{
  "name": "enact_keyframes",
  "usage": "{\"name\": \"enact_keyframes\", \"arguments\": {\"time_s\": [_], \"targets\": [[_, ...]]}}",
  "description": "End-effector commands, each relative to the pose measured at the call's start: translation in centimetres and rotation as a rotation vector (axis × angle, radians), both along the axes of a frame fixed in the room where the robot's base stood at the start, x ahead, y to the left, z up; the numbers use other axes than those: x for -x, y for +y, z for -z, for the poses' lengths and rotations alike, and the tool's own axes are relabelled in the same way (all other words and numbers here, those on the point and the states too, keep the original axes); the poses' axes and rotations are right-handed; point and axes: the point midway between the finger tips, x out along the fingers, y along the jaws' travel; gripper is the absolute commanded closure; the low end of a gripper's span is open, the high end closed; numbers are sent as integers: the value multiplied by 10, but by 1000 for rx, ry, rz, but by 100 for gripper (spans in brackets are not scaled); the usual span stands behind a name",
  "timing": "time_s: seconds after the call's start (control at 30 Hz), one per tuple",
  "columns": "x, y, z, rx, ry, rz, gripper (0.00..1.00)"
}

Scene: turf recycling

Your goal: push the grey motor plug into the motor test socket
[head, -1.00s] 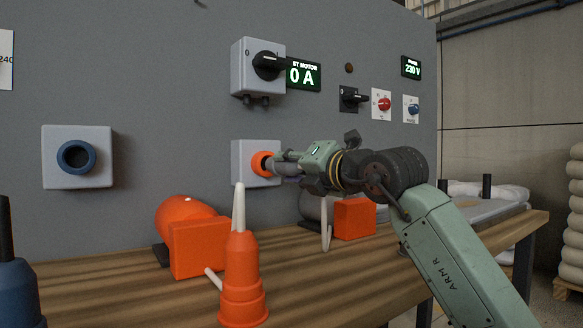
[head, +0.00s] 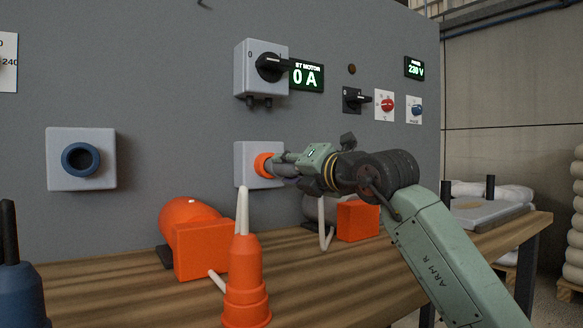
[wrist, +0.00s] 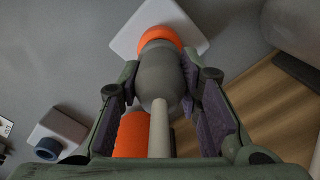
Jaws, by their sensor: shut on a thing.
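The motor test socket is a pale box (head: 243,163) with an orange ring (head: 262,166) on the grey panel. It also shows at the top of the wrist view, box (wrist: 193,17) and ring (wrist: 160,37). My gripper (head: 284,168) is right in front of the ring. In the wrist view my gripper (wrist: 160,88) is shut around the grey motor plug (wrist: 160,72), one finger on each side. The plug's front end is at the orange ring, lined up with it; its tip is hidden inside the ring. A pale cable (wrist: 158,130) runs back from the plug.
A blue-ringed socket box (head: 103,157) is on the panel to the left. A rotary switch box (head: 244,75) is above.

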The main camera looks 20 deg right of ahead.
Motion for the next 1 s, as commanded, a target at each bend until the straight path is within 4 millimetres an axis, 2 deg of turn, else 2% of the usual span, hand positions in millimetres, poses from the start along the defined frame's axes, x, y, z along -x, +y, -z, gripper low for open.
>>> {"name": "enact_keyframes", "arguments": {"time_s": [0.9,0.93,1.0], "targets": [[-23,4,-1,0,0,-1,99],[-23,4,0,0,-1,-1,66],[-22,4,0,0,-1,-1,61]]}}
